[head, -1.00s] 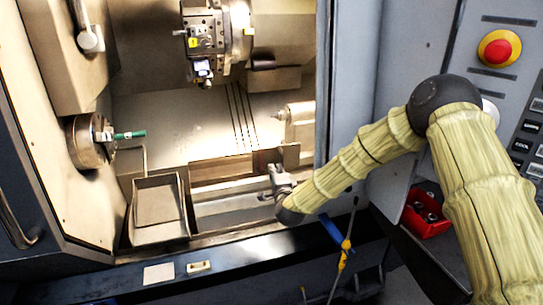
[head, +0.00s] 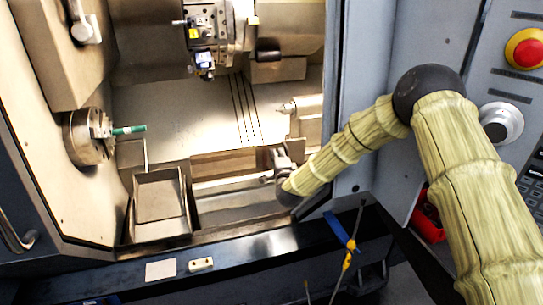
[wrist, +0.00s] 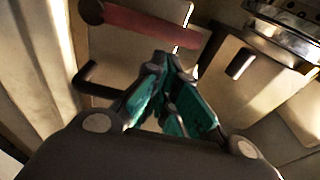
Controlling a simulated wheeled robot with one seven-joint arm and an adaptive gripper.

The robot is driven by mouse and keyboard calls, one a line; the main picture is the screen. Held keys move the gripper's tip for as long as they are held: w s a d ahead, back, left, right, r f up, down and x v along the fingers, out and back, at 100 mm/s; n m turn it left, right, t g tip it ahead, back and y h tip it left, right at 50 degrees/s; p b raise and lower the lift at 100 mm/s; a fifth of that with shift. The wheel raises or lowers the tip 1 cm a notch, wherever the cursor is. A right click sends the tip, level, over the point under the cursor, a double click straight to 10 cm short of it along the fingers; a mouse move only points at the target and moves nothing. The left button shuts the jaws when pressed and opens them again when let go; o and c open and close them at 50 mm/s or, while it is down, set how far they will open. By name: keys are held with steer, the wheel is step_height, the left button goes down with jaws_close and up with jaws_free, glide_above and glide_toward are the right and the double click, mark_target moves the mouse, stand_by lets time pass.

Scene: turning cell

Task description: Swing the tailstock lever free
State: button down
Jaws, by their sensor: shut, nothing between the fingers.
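The pale tailstock (head: 308,122) stands at the right of the machine's chamber in the head view, its pointed tip facing left. My gripper (head: 268,179) is low in front of it, just below and to its left. In the wrist view my gripper's teal fingers (wrist: 172,62) are shut, with nothing between them. A dark bent rod (wrist: 95,80) lies left of the fingers and partly passes behind them. It looks like a lever, but I cannot tell whether it touches them. No lever can be made out on the tailstock in the head view.
The tool turret (head: 208,25) hangs above, and the chuck (head: 88,137) holds a green-ended piece at left. An open metal tray (head: 160,200) stands left of my gripper. The door edge (head: 340,90) is close right of the tailstock. A reddish bar (wrist: 145,25) crosses above the fingers.

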steer(key=shift+w+a, duration=0.1)
steer(key=shift+w, duration=0.6)
steer(key=shift+a, duration=0.1)
steer(key=shift+a, duration=0.25)
steer(key=shift+n, duration=0.3)
